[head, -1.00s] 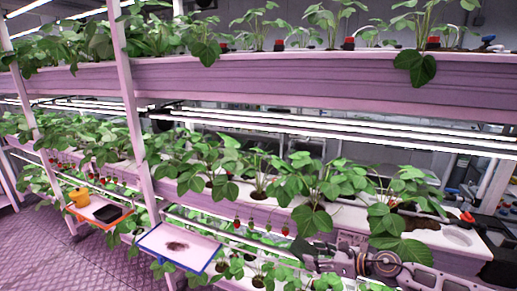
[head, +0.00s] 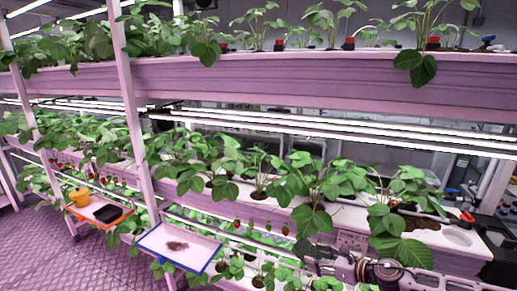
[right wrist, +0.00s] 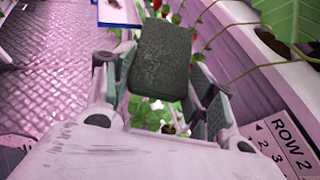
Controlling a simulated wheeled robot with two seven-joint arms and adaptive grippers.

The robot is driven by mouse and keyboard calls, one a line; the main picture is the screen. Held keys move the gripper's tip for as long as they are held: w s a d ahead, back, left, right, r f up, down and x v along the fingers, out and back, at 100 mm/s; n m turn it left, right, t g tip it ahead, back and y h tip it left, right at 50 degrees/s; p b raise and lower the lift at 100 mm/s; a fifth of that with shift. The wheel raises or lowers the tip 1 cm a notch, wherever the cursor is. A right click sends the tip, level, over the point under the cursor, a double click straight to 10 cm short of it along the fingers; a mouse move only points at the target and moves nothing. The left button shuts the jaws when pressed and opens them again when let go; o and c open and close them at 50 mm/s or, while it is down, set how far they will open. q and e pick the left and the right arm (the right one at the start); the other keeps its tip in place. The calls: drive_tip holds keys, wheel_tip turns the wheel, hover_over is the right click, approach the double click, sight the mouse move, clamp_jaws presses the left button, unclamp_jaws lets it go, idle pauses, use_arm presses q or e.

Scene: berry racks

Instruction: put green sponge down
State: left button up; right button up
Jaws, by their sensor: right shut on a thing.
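A dark green sponge (right wrist: 160,58) is between the fingers of my right gripper (right wrist: 163,85) in the right wrist view. The gripper is shut on it and holds it up in the air. My left gripper is not in view.
A white blue-edged tray (head: 205,242) with a brown dirt patch hangs at the rack front; its corner shows in the right wrist view (right wrist: 118,11). Further left, an orange-edged tray (head: 85,213) bears a yellow pot (head: 80,197) and a black item (head: 108,213). Strawberry leaves overhang nearby.

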drive_tip(key=shift+s+d+f+m+t+h, duration=0.2)
drive_tip(key=shift+s+f+m+t+h, duration=0.1)
drive_tip(key=shift+m, duration=0.1)
drive_tip(key=shift+s+d+f, duration=0.15)
drive_tip(key=shift+s+d+f+m+t+h, duration=0.4)
drive_tip(key=shift+s+d+m+t+h, duration=0.15)
drive_tip(key=shift+m+h, duration=0.25)
idle(0.5)
drive_tip(key=shift+s+d+f+m+t+h, duration=0.35)
drive_tip(key=shift+s+d+f+m+h, duration=0.05)
drive_tip(key=shift+s+d+m+h, duration=0.1)
idle(0.3)
drive_tip(key=shift+s+d+f, duration=0.1)
drive_tip(key=shift+s+d, duration=0.1)
drive_tip(key=shift+h, duration=0.3)
